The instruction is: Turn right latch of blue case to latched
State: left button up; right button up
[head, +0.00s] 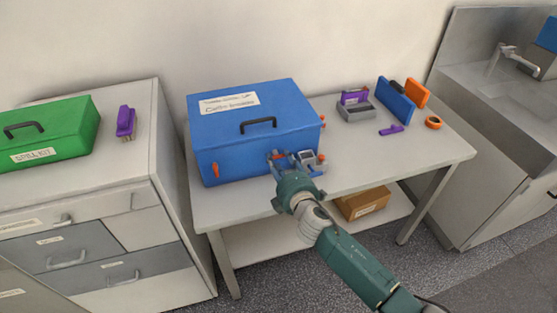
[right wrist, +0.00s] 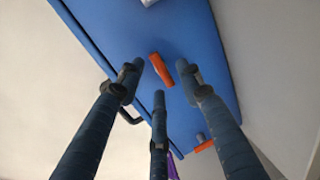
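The blue case (head: 250,137) stands closed on the light table, with a black handle on its lid. An orange latch (head: 215,170) shows upright at the left of its front. My right gripper (head: 288,160) is at the right of the front face and partly hides the right latch (head: 276,154). In the right wrist view, this orange latch (right wrist: 161,70) sits slightly tilted on the blue case (right wrist: 185,35). The three fingers of my right gripper (right wrist: 159,80) are spread around it, with gaps between them and the latch. My left gripper is out of view.
On the table's right are a grey holder (head: 356,112), a blue block (head: 395,101), an orange block (head: 417,92) and an orange ring (head: 433,122). A brown box (head: 363,203) is on the lower shelf. A green case (head: 45,140) sits on the left cabinet.

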jog(key=shift+w+a+f, duration=0.1)
jog(key=shift+w+a, duration=0.1)
jog(key=shift+w, duration=0.25)
grip_shut()
